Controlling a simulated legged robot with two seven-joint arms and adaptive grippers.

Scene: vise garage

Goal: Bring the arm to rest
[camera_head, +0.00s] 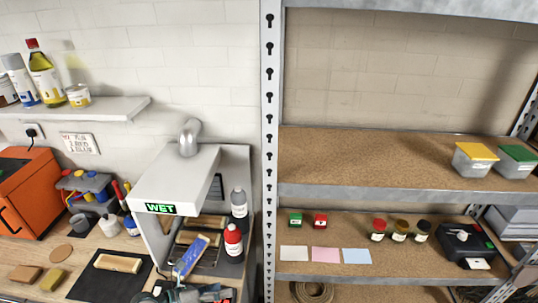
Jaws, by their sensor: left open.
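My left gripper (192,292) shows at the bottom edge of the head view, in front of the white booth with the green WET sign (161,208). Only part of it is in the picture, and the arm behind it is cut off. It is open, and I see nothing held in it. A blue-faced block (190,257) leans in the booth opening just beyond the gripper. I cannot tell whether the two touch. My right gripper is not in view.
A workbench at left holds an orange machine (28,200), a black mat (91,280) with a wooden block, and bottles (233,241) beside the booth. A grey post (269,130) separates it from shelves (360,168) with bins, jars and cards. The upper shelf's left part is clear.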

